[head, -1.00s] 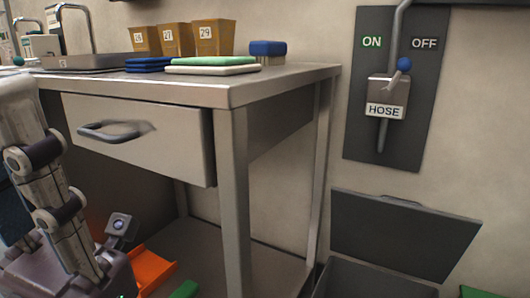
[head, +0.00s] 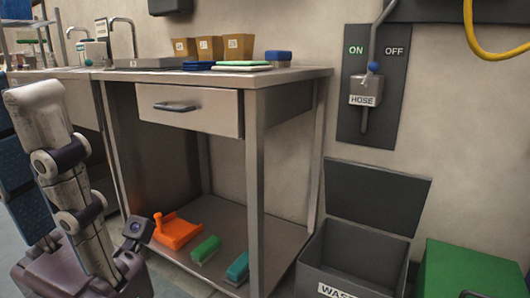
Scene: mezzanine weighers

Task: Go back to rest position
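My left arm (head: 75,195) hangs folded at the left of the head view, in front of the steel workbench (head: 225,77). I cannot make out its gripper fingers. My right arm and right gripper do not show. No object is seen held.
The bench drawer (head: 190,108) is shut. An orange scoop-like thing (head: 178,232), a green brush (head: 206,250) and a teal brush (head: 238,268) lie on the lower shelf. A grey waste bin (head: 350,255) stands lid-up beside a green box (head: 470,272). The hose lever (head: 366,88) is on the wall.

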